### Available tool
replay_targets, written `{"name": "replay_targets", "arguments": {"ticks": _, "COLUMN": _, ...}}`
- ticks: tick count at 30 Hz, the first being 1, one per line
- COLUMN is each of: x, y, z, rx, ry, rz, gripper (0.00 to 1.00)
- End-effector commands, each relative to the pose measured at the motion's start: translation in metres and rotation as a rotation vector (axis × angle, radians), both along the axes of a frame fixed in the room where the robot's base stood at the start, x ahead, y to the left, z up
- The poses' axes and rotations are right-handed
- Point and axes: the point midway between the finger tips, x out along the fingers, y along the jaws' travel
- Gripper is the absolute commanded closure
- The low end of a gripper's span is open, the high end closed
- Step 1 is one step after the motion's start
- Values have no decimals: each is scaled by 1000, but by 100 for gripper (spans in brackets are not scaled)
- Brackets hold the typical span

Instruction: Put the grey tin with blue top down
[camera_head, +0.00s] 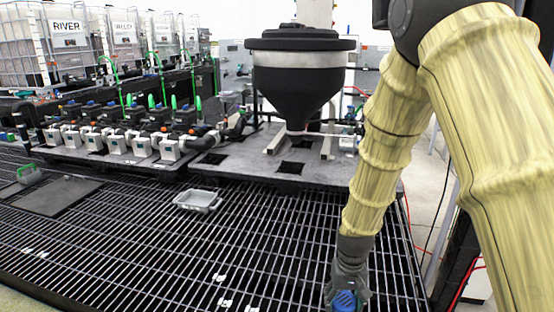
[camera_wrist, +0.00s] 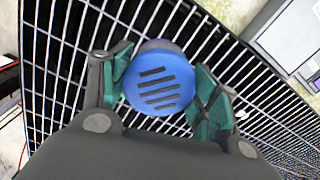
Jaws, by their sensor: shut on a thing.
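My gripper (camera_head: 346,292) reaches down at the lower right of the head view, over the black floor grating. It is shut on the grey tin with blue top, whose blue slotted lid (camera_head: 344,301) shows at the bottom edge. In the wrist view the round blue lid (camera_wrist: 160,82) sits between the two green-padded fingers of the gripper (camera_wrist: 165,90). A little of the tin's greyish side shows behind the lid. The rest of the body is hidden, and I cannot tell whether its base touches the grating.
A small grey tray (camera_head: 198,201) lies on the grating (camera_head: 150,240) left of my gripper. A black hopper (camera_head: 298,85) stands on a dark pallet (camera_head: 235,165) behind. A row of pumps and valves (camera_head: 115,143) is at the left. The grating between tray and gripper is mostly clear.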

Motion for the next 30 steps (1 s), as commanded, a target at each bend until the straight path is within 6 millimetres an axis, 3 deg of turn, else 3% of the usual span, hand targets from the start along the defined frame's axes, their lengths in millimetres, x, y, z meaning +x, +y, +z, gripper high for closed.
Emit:
{"name": "replay_targets", "arguments": {"ticks": 1, "x": -2, "y": 0, "z": 8, "rx": 0, "ry": 2, "rz": 0, "gripper": 65}}
{"name": "replay_targets", "arguments": {"ticks": 30, "x": -25, "y": -1, "z": 24, "rx": -3, "ry": 1, "rz": 1, "gripper": 65}}
